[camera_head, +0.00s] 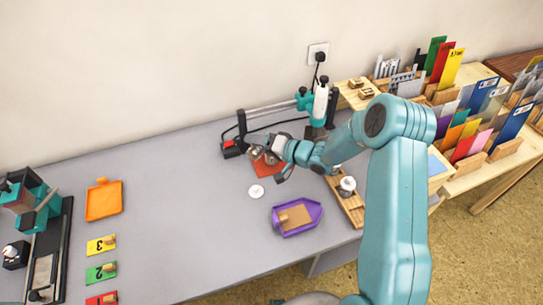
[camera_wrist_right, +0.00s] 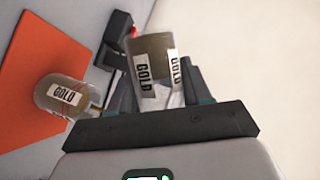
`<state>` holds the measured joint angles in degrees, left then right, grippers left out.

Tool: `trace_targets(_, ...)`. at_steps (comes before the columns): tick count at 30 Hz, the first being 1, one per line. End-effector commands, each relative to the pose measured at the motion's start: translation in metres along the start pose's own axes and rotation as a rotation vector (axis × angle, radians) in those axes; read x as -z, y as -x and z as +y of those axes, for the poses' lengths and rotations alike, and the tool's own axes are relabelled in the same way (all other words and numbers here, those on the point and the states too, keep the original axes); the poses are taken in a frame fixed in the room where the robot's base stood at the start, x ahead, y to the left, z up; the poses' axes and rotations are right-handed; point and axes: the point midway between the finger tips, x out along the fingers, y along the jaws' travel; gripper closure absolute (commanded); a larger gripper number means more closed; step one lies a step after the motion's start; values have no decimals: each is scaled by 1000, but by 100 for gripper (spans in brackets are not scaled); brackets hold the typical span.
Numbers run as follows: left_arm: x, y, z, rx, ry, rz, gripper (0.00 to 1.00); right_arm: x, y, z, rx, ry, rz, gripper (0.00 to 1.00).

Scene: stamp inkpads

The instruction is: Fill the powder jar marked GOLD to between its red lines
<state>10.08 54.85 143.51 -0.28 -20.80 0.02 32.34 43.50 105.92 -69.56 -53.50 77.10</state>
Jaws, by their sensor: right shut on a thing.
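My right gripper (camera_wrist_right: 158,85) is shut on a brownish, see-through container (camera_wrist_right: 155,48) with GOLD labels, in the right wrist view. A second see-through jar (camera_wrist_right: 62,97) marked GOLD stands left of the gripper, beside the orange-red mat (camera_wrist_right: 35,75) or on it; I cannot tell which. In the head view my right gripper (camera_head: 272,152) is over the far side of the mat (camera_head: 265,169), and the containers there are small and partly hidden. The red lines and the powder level cannot be made out. My left gripper is not in view.
A white disc (camera_head: 256,191) and a purple tray (camera_head: 297,231) lie nearer on the grey table. A stand with a teal-and-white tool (camera_head: 320,103) is behind the gripper. A wooden rack (camera_head: 346,203) is to the right. The table's middle left is clear.

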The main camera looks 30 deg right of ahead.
Motion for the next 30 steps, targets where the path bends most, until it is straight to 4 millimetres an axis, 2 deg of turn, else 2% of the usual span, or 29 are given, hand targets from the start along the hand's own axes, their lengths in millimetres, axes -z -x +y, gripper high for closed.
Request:
trace_targets(9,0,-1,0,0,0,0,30,1,0,-1,-13,33,3,83)
trace_targets(21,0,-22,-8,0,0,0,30,16,8,-12,-172,423,29,83)
trace_targets(30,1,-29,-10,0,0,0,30,21,10,-16,-211,514,36,83)
